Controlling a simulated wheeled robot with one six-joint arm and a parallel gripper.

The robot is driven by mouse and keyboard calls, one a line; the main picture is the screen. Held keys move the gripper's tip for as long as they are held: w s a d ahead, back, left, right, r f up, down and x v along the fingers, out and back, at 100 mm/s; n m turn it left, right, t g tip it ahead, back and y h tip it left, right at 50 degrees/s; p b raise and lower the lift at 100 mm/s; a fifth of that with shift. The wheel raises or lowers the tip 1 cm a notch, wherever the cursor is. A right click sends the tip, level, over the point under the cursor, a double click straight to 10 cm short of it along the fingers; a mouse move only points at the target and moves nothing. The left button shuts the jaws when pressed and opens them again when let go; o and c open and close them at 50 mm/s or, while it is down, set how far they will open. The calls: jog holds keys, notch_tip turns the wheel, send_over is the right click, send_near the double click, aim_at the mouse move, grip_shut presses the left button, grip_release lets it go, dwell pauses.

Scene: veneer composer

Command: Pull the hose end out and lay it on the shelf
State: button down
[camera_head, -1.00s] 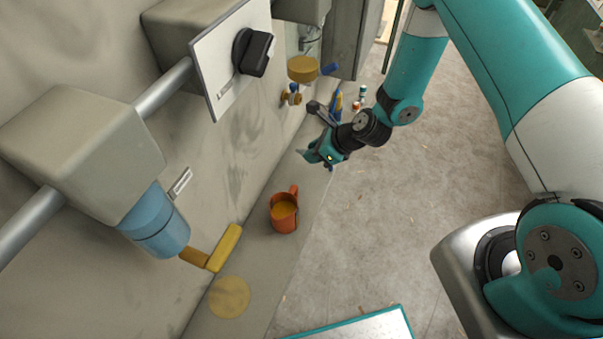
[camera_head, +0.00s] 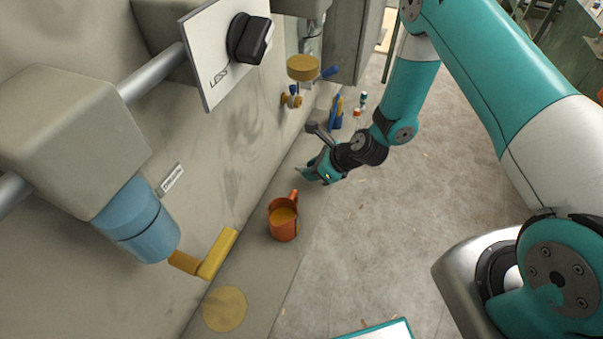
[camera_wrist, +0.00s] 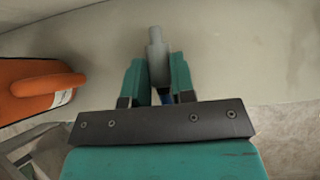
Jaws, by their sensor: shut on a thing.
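My gripper (camera_head: 309,174) is over the long grey shelf (camera_head: 252,268) along the wall, just behind the orange jug in the head view. In the wrist view my gripper (camera_wrist: 158,75) is shut on a grey, stepped tubular piece, the hose end (camera_wrist: 157,55). It sticks out past the teal fingers, and a bit of blue shows beneath it between them. The shelf (camera_wrist: 230,50) lies pale behind the hose end. I cannot tell whether the hose end touches it. In the head view the gripper hides the hose end.
The orange jug (camera_head: 283,221) stands on the shelf close to my gripper; it also shows in the wrist view (camera_wrist: 35,90). A brass fitting (camera_head: 290,100) is on the wall behind.

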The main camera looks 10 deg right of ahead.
jog(key=shift+f+b, duration=0.6)
jog(key=shift+f, duration=0.35)
jog(key=c, duration=0.9)
grip_release()
jog(key=v, duration=1.7)
jog(key=shift+s+d+r+b, duration=0.1)
jog(key=shift+s+r+b, duration=0.1)
jog(key=shift+b, duration=0.1)
